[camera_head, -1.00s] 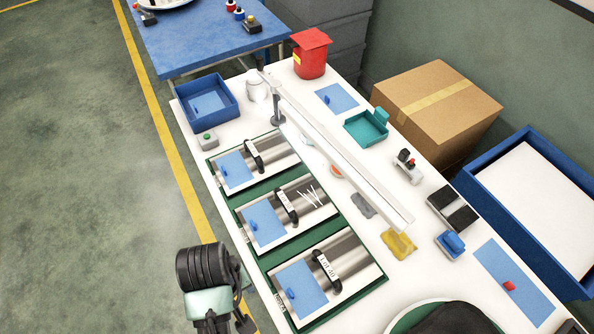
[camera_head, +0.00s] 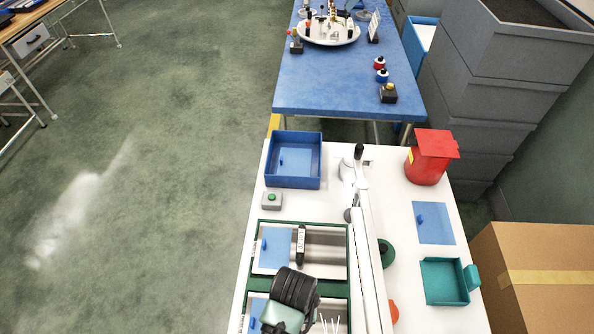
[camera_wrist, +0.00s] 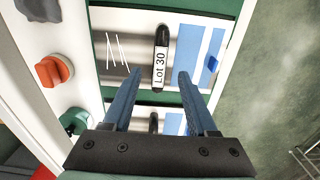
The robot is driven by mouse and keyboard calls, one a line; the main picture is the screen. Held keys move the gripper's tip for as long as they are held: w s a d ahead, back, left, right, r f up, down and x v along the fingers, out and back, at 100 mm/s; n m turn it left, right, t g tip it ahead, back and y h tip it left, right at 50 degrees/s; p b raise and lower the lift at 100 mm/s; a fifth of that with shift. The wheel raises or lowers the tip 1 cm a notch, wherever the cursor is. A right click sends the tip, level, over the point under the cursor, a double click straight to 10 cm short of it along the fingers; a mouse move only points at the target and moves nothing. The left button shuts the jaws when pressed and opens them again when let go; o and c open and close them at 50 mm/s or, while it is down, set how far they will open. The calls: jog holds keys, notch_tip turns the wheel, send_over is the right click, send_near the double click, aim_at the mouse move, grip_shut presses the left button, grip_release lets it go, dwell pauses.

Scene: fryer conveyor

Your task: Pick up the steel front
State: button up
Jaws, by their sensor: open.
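Steel fronts with black handles and blue pads lie in green frames on the white bench. A second front (camera_wrist: 140,113) shows partly below, between the fingers. In the head view, one front (camera_head: 325,247) is clear; my arm hides much of the front below it.
A long white bar (camera_head: 370,270) stands along the bench right of the fronts. A blue tray (camera_head: 293,183), a grey button box (camera_head: 272,200), a red bin (camera_head: 430,157) and a teal tray (camera_head: 445,282) are around.

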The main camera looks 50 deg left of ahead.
jog(key=shift+w+f, duration=0.2)
jog(key=shift+f, duration=1)
jog(key=shift+w+a+f+p, duration=0.1)
jog(key=shift+a+f+p, duration=0.1)
jog(key=shift+f, duration=1.1)
jog(key=shift+a+f+p, duration=0.2)
jog(key=shift+f, duration=1.05)
jog(key=shift+c, duration=0.2)
grip_shut()
jog(key=shift+w+r, duration=0.1)
